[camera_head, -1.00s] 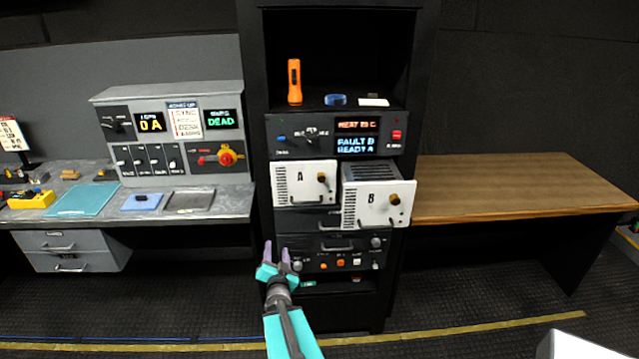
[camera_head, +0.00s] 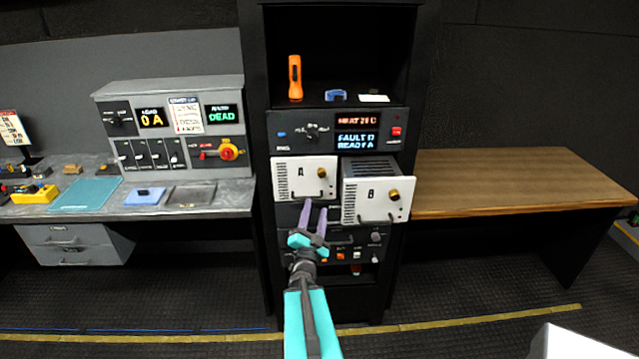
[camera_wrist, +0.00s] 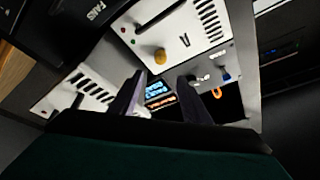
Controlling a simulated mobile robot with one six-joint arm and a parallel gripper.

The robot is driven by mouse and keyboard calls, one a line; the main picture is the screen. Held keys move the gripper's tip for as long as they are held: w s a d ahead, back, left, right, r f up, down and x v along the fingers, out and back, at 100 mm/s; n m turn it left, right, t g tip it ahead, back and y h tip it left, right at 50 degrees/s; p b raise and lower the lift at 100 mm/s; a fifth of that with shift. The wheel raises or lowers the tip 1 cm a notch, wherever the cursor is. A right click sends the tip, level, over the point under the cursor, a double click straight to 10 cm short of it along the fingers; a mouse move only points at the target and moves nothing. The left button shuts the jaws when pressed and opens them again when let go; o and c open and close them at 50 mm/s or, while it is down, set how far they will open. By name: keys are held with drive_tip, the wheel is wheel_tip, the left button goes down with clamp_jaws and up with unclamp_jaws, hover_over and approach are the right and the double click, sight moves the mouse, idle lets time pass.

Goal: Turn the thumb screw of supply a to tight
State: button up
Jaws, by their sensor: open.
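Supply A (camera_head: 291,182) is a white-faced module in the black rack, marked "A", with a brass thumb screw (camera_head: 322,172) right of its middle. In the wrist view the thumb screw (camera_wrist: 160,56) lies ahead of the fingertips, apart from them. Supply B (camera_head: 370,203) sits to the right and sticks further out, with its own brass knob (camera_head: 393,196). My gripper (camera_head: 314,205) is open and empty, just below supply A's face. In the wrist view my gripper (camera_wrist: 160,80) shows two purple fingers spread apart. How far the screw is turned cannot be told.
A panel above reads "FAULT" and "READY A" on its display (camera_head: 357,140). An orange flashlight (camera_head: 295,78) stands on the shelf above. A grey console desk (camera_head: 225,199) is left; a bare wooden table (camera_head: 500,180) is right.

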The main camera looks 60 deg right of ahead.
drive_tip(key=shift+w+d+b, duration=0.1)
drive_tip(key=shift+d+b, duration=0.1)
drive_tip(key=shift+b, duration=0.1)
drive_tip(key=b, duration=0.7)
approach(322, 176)
drive_tip(key=b, duration=0.3)
drive_tip(key=d+b, duration=0.1)
drive_tip(key=b, duration=0.2)
drive_tip(key=shift+w+d+b, duration=0.25)
drive_tip(key=shift+b, duration=0.05)
drive_tip(key=b, duration=0.5)
drive_tip(key=shift+w+d+r, duration=0.2)
drive_tip(key=shift+d, duration=0.05)
drive_tip(key=shift+p+x, duration=0.45)
drive_tip(key=shift+x, duration=2.35)
drive_tip(key=shift+r, duration=0.15)
drive_tip(key=shift+c, duration=0.3)
